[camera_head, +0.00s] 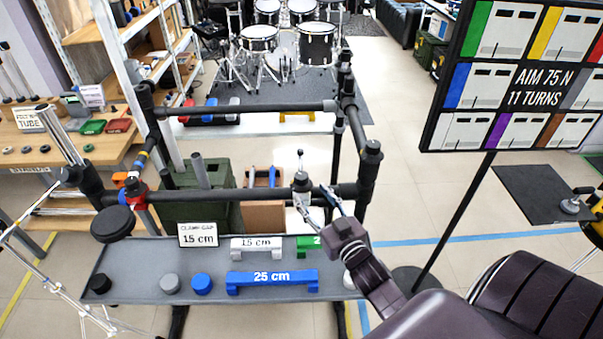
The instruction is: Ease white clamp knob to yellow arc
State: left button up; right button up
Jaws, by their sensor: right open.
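My right gripper (316,201) comes in from the lower right and is open at the front rail, with its fingers around or beside a small clamp (301,181). The clamp sits on the black rail and has a thin upright stem; its lower, pale part lies close to the fingers. I cannot tell whether the fingers touch it. A white round knob (349,281) lies at the tray's right end, partly hidden by my right arm. A yellow arc cannot be made out with certainty near the clamp. My left gripper is not in view.
The grey tray (140,262) below the rail holds a blue 25 cm block (272,281), a white 15 cm block (256,247), a green block and several round knobs. A black disc (112,223) hangs left. A sign board (520,85) stands right, reading "AIM 75 N 11 TURNS".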

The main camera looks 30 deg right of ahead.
aim_at(305, 182)
jog(key=shift+d+r+m, duration=0.25)
jog(key=shift+r+m, duration=0.05)
jog(key=shift+m, duration=0.2)
jog(key=shift+w+r, duration=0.1)
jog(key=shift+w, duration=0.05)
jog(key=w, duration=0.2)
jog(key=w+p, duration=0.1)
jog(key=w, duration=0.2)
jog(key=w+d, duration=0.1)
jog(key=w, duration=0.1)
jog(key=shift+w, duration=0.15)
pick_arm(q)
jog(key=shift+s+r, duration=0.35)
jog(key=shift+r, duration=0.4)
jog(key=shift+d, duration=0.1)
pick_arm(e)
jog(key=c, duration=1.2)
